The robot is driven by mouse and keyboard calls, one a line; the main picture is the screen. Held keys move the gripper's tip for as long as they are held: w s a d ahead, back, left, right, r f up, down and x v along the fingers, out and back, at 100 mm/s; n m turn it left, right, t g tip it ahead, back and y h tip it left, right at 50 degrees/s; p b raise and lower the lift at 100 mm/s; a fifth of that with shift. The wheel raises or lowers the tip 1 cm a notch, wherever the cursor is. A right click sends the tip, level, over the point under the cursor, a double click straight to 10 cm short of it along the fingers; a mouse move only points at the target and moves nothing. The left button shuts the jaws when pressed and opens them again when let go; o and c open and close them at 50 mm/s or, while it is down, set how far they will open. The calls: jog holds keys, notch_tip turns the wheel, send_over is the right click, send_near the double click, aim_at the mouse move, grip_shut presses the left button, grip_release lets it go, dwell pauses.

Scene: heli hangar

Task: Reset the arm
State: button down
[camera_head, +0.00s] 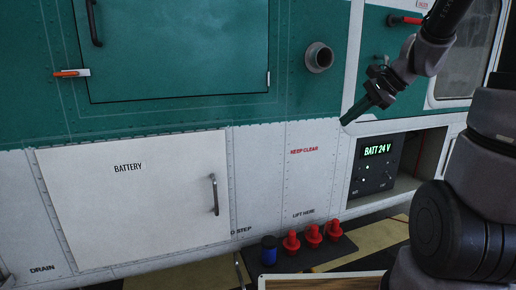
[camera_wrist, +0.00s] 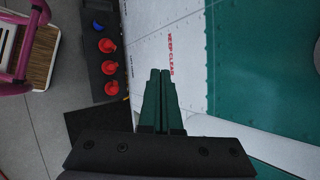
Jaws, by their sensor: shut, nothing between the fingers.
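My gripper (camera_head: 345,121) has dark green fingers and hangs at the upper right in the head view, in front of the helicopter's side. It points down and to the left, above the lit "BATT 24 V" panel (camera_head: 375,165). In the wrist view my gripper (camera_wrist: 160,75) has its two fingers together with nothing between them. My arm reaches in from the right side of the head view. The white battery door (camera_head: 130,195) is at the lower left and lies flat in the fuselage side.
Several red plugs (camera_head: 312,236) and a blue cap (camera_head: 269,250) stand on a dark tray (camera_head: 340,253) below the fuselage. A round pipe (camera_head: 319,57) sticks out of the green side. A wooden surface (camera_wrist: 36,55) and a pink frame (camera_wrist: 29,40) are in the wrist view.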

jog(key=s+r+n+t+h, duration=0.1)
jog(key=s+r+n+h, duration=0.1)
jog(key=s+r+n, duration=0.2)
jog(key=s+r+n+t+h, duration=0.1)
jog(key=s+r+n, duration=0.3)
jog(key=s, duration=0.7)
jog(key=shift+a+n+h, duration=0.25)
jog(key=shift+n+h, duration=0.65)
jog(key=shift+n, duration=0.2)
